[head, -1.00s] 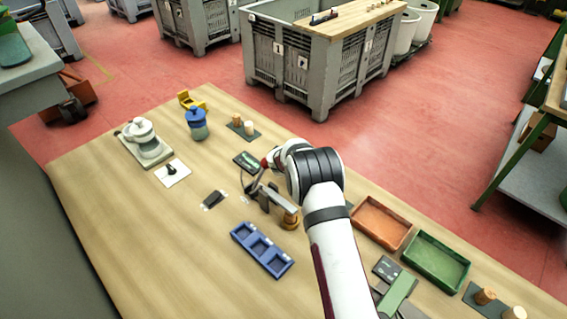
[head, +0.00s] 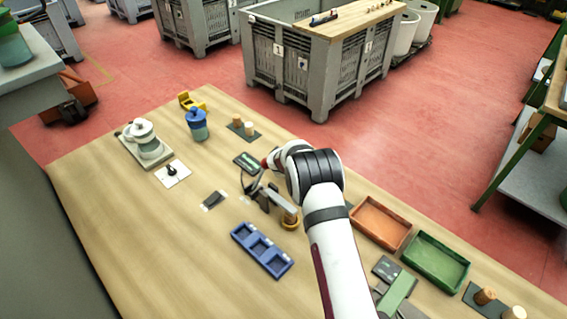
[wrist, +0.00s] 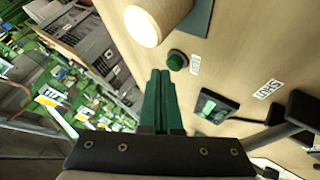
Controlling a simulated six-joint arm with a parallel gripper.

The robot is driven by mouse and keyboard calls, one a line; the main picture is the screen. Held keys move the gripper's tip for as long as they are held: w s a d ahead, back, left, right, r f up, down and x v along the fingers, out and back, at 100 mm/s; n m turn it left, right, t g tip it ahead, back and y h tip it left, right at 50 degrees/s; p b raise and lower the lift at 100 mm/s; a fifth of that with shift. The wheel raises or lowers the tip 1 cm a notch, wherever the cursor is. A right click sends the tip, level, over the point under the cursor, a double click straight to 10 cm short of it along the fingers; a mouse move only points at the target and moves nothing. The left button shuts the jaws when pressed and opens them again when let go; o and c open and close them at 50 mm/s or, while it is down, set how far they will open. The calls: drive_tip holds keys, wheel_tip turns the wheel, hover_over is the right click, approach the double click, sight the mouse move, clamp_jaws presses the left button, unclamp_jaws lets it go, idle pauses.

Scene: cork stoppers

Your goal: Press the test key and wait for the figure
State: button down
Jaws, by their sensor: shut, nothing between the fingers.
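My gripper (wrist: 160,73) is shut and empty, its two green fingers side by side in the wrist view. A round green key (wrist: 177,60) in a dark collar sits on the wooden bench just beyond the fingertips, with a small white label beside it. I cannot tell whether the tips touch it. A dark meter (wrist: 212,106) with a lit green screen lies to the right; I cannot read a figure on it. In the head view my arm hides the key, and the fingers cannot be made out.
A pale cork (wrist: 158,20) stands close to the key, on a dark plate. In the head view a blue three-pocket tray (head: 262,250), an orange tray (head: 380,223) and a green tray (head: 436,262) lie around my arm. The bench's left front is clear.

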drive_tip(key=shift+s+a+f, duration=0.15)
drive_tip(key=shift+f, duration=0.3)
drive_tip(key=shift+s+r, duration=0.1)
drive_tip(key=shift+r, duration=0.05)
idle(0.3)
drive_tip(key=shift+r, duration=2.55)
